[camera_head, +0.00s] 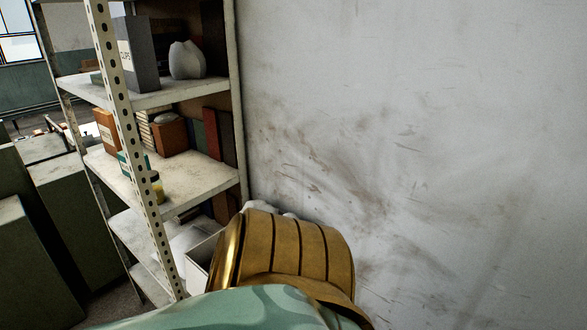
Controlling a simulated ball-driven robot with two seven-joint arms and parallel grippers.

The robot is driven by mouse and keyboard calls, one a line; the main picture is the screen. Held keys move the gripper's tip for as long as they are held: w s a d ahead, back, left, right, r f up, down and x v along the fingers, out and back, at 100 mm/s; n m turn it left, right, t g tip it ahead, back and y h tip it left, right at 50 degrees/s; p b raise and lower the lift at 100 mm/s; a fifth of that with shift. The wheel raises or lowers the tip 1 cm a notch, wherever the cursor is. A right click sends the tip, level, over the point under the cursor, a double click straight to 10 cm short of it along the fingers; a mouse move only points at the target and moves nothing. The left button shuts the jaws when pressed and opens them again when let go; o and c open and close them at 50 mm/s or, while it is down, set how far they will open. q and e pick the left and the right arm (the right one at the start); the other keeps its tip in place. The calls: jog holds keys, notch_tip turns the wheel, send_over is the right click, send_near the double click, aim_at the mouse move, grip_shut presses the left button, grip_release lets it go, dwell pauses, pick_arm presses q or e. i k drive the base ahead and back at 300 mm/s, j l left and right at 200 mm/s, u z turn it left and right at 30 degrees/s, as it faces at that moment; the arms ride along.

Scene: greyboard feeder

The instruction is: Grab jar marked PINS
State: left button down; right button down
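A small jar (157,188) with a dark lid and yellowish contents stands near the front edge of the middle shelf. An upright of the rack partly covers its left side. I cannot read any label on it, so I cannot tell whether it is marked PINS. No other jar is clearly visible. Neither of my grippers is in view.
The metal shelf rack (203,186) stands at left against a stained wall (420,120). A grey box file (144,55) and a white rounded item (187,60) are on the upper shelf. A brown box (170,136) sits behind the jar. Green cabinets (70,205) stand at left.

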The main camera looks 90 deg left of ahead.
aim_at(159, 189)
jog(key=k+j+u, duration=0.2)
jog(key=u, duration=0.15)
jog(key=k+j+u, duration=0.2)
jog(key=u, duration=0.15)
jog(key=k+j+u, duration=0.15)
jog(key=j+u, duration=0.2)
jog(key=k+j, duration=0.15)
jog(key=j, duration=0.25)
jog(key=k+j+u, duration=0.15)
jog(key=j, duration=0.25)
jog(key=k+j, duration=0.2)
jog(key=j, duration=0.25)
jog(key=k+j+u, duration=0.15)
jog(key=j, duration=0.25)
jog(key=k+j, duration=0.15)
jog(key=j, duration=0.3)
jog(key=k+j+u, duration=0.15)
jog(key=j, duration=0.75)
jog(key=k+u, duration=0.05)
